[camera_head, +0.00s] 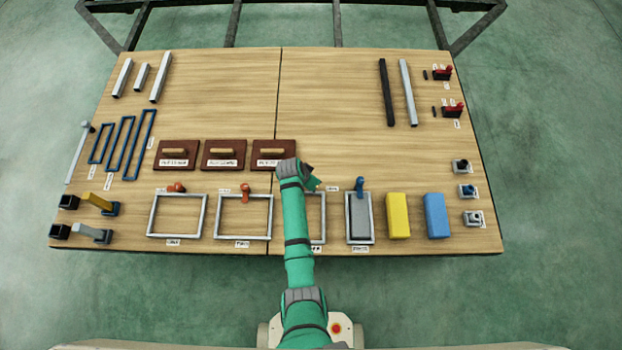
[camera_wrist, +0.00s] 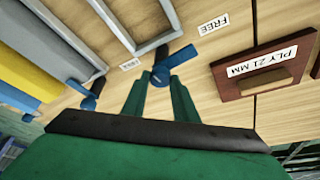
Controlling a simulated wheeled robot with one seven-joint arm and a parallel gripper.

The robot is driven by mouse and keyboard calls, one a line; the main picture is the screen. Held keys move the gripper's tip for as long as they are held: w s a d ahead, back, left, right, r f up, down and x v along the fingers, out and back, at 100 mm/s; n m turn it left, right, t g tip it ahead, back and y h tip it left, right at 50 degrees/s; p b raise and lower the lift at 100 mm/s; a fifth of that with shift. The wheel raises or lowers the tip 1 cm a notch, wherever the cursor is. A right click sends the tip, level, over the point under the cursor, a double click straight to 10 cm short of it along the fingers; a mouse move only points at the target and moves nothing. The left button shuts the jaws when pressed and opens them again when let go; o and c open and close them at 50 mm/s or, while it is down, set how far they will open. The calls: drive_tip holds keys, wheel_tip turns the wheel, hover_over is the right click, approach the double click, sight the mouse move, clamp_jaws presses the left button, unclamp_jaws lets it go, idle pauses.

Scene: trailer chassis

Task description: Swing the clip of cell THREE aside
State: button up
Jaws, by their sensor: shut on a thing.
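The clip of cell three is a small blue lever (camera_wrist: 181,55) in the wrist view, between a FREE label (camera_wrist: 212,23) and a second small label (camera_wrist: 130,64). My gripper (camera_wrist: 160,84) has its two green fingers on either side of the clip's near part and is shut on it. In the head view my gripper (camera_head: 313,183) hangs over the back edge of the third frame (camera_head: 324,218) and hides the clip. That frame is partly covered by my arm; its visible inside shows bare wood.
The neighbouring blue clip (camera_head: 360,186) stands behind the frame with a grey block (camera_head: 359,214). Orange clips (camera_head: 245,190) stand left. A brown board marked PLY 21 MM (camera_wrist: 262,72) lies close behind my gripper. The table's middle right is clear.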

drive_tip(key=shift+m, duration=0.6)
drive_tip(key=shift+h, duration=0.3)
drive_tip(key=o, duration=1)
drive_tip(key=shift+g, duration=0.3)
drive_tip(key=v, duration=1)
drive_tip(key=shift+s+r, duration=0.15)
drive_tip(key=shift+r, duration=0.25)
